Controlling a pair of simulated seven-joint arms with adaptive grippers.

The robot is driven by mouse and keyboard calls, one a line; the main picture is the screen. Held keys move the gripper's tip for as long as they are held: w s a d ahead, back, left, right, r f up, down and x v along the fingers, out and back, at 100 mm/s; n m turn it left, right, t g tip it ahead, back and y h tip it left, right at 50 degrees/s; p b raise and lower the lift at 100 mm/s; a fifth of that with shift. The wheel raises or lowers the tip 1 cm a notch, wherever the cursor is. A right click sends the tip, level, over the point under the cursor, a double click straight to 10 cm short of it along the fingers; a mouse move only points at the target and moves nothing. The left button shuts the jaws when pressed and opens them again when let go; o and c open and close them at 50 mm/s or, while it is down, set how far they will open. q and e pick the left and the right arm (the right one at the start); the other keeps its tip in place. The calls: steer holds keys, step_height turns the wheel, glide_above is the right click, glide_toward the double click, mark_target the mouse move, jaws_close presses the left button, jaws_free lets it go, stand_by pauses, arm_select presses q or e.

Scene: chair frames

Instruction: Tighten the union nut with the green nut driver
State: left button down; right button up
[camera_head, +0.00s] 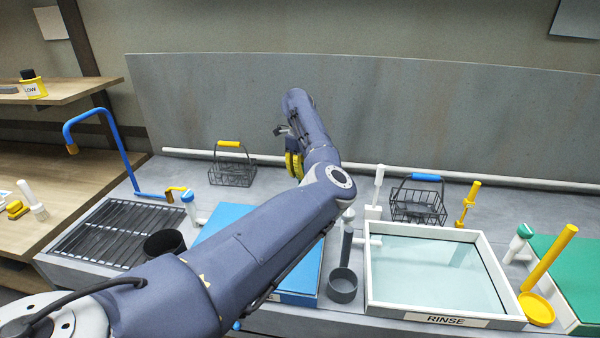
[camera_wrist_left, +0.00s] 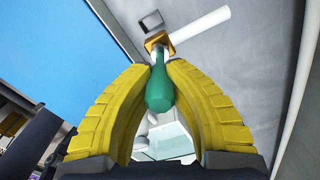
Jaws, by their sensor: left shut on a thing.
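My left gripper (camera_wrist_left: 160,68) has yellow ribbed fingers and is shut on the green nut driver (camera_wrist_left: 159,92), whose bulbous handle sits between the fingertips. The driver's far end meets an orange-yellow nut (camera_wrist_left: 157,43), which looks like the union nut, beside a white pipe stub (camera_wrist_left: 200,28). I cannot tell whether the driver is seated on the nut or only in line with it. In the head view, the left gripper's yellow fingers (camera_head: 293,162) show beyond my forearm, near the back of the counter. The arm hides the driver and nut there. My right gripper is not in view.
A rinse basin (camera_head: 482,322) stands right of my arm, with a dark cup (camera_head: 342,286) beside it. A blue panel (camera_head: 208,231) lies under my arm. Wire baskets (camera_head: 232,175) (camera_head: 418,207) stand at the back. A long white pipe (camera_head: 480,184) runs along the wall.

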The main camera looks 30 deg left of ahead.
arm_select(q)
steer(key=shift+m, duration=0.5)
steer(key=shift+r, duration=2.25)
